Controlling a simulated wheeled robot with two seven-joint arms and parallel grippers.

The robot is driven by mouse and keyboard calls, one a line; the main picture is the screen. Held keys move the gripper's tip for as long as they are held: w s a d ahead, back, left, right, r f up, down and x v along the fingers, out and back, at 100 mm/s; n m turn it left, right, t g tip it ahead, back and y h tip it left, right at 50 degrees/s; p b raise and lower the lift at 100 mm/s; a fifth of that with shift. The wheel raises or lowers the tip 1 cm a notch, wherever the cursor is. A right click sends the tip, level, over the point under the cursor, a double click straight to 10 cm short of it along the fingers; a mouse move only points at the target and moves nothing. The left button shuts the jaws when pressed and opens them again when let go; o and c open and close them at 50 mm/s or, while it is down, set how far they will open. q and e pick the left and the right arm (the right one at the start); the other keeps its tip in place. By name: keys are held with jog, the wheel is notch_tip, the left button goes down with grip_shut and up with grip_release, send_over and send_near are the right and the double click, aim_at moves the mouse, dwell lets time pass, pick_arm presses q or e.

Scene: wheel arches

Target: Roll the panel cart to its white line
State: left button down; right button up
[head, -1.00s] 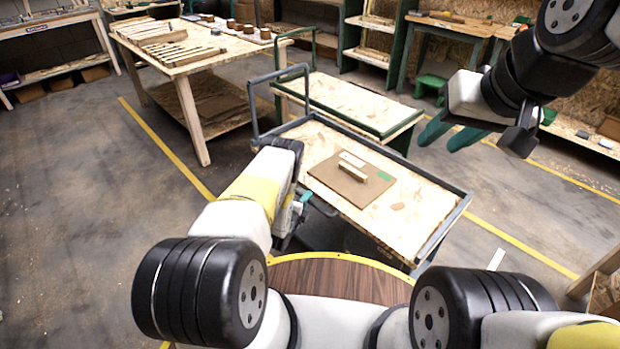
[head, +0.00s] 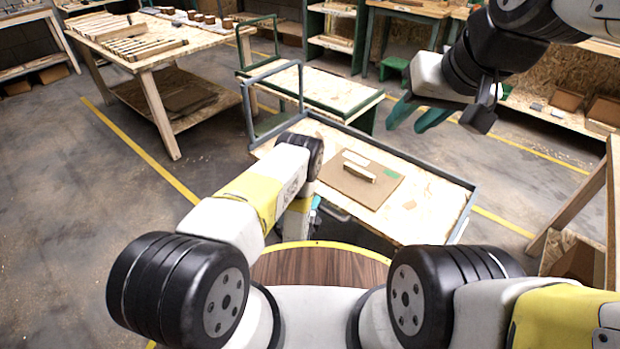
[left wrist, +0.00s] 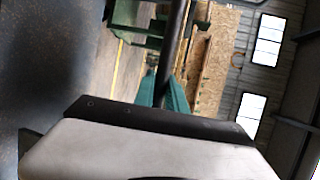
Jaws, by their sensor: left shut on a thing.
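The panel cart (head: 436,212) has a grey frame and a pale wood top. A brown panel (head: 345,190) with a wooden handle lies flat on it. Its grey upright hoop rises at the far left end. My left gripper (left wrist: 166,92) is shut on a dark bar (left wrist: 174,45) in the left wrist view, apparently the cart's. In the head view it is mostly hidden behind my forearm at the cart's near left side. My right gripper (head: 419,114) is raised, open and empty beyond the cart's right part. I cannot see the white line now.
A green-framed cart (head: 335,92) stands close behind the panel cart. A wooden table (head: 150,62) stands at the back left. A wooden stand (head: 585,205) is at the right edge. Yellow lines (head: 140,150) run along the floor, and the left floor is clear.

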pick_arm(q)
jog(key=shift+s+d+f, duration=0.1)
jog(key=shift+s+d, duration=0.15)
jog(key=c, duration=1.4)
grip_release()
jog(key=shift+d, duration=0.1)
jog(key=shift+o, duration=0.2)
jog(key=v, duration=0.7)
jog(key=shift+s, duration=0.4)
